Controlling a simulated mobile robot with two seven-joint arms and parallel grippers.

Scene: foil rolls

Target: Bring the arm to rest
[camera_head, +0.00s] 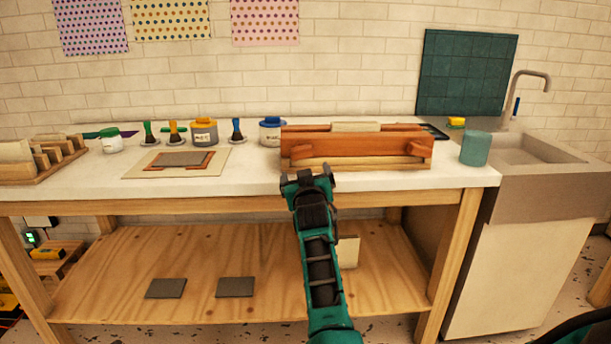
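One teal and black arm of mine rises from the bottom middle and leans slightly left. I take it for my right arm. Its gripper (308,176) is in front of the table's front edge, just below and left of the reddish wooden holder (355,144). Its two fingers look spread apart, with nothing seen between them. I cannot tell whether it touches the table edge. My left gripper is not in view. A dark teal part of mine shows in the bottom right corner.
The white worktop (80,188) holds jars, brushes, a grey plate (182,159) on a board, a wooden rack (45,160) and a teal cup (475,148). A sink (535,150) adjoins right. Two grey plates lie on the lower shelf (200,260).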

